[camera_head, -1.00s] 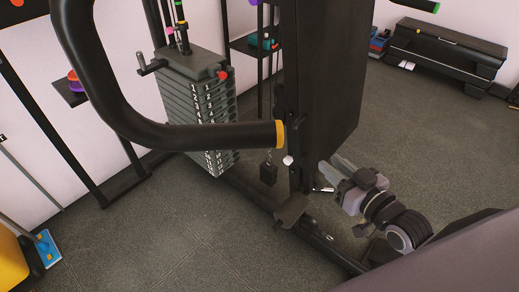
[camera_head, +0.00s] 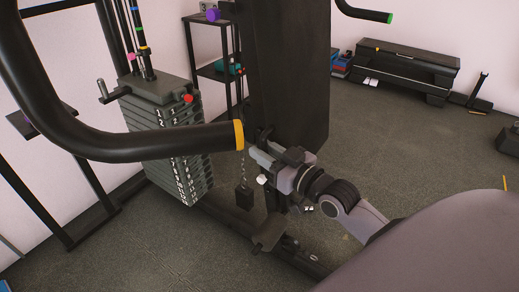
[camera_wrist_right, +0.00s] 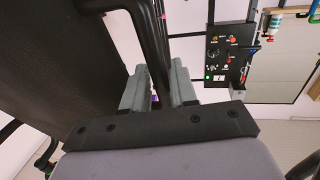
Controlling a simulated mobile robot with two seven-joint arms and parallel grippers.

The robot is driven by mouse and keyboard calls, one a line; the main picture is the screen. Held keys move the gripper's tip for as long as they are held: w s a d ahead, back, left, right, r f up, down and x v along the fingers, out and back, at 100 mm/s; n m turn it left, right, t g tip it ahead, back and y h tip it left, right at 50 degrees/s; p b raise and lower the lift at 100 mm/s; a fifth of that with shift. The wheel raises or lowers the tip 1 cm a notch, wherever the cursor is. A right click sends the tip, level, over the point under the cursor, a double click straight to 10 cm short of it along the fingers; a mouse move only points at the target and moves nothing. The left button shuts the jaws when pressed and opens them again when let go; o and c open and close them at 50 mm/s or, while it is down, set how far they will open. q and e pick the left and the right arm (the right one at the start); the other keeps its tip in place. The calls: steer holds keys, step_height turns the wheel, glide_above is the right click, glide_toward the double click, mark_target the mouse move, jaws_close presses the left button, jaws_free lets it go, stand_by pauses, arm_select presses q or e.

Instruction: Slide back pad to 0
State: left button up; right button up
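The back pad (camera_head: 285,80) is a tall, dark upright cushion on the exercise machine, in the upper middle of the head view. A large dark surface (camera_wrist_right: 50,70), apparently the same pad, fills the left of the right wrist view. My right gripper (camera_head: 262,152) is at the pad's lower left edge, by the post under it. In the right wrist view its two grey fingers (camera_wrist_right: 158,88) stand apart, with a black bar (camera_wrist_right: 150,40) running down toward the gap. I cannot tell whether they touch it. Pad position markings are not readable. My left gripper is out of view.
A curved black handle (camera_head: 160,142) with a yellow end crosses the left, close to my right gripper. A numbered weight stack (camera_head: 170,130) stands behind it. The machine's base bar (camera_head: 300,255) runs along the floor. Open floor (camera_head: 400,150) lies to the right.

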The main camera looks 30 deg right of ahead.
steer(key=shift+w+a, duration=0.2)
steer(key=shift+w, duration=0.65)
jaws_close()
steer(key=w, duration=0.1)
steer(key=w+a, duration=0.1)
steer(key=w, duration=0.2)
steer(key=shift+a+r+p, duration=0.1)
steer(key=shift+a+p, duration=0.15)
steer(key=shift+p, duration=0.05)
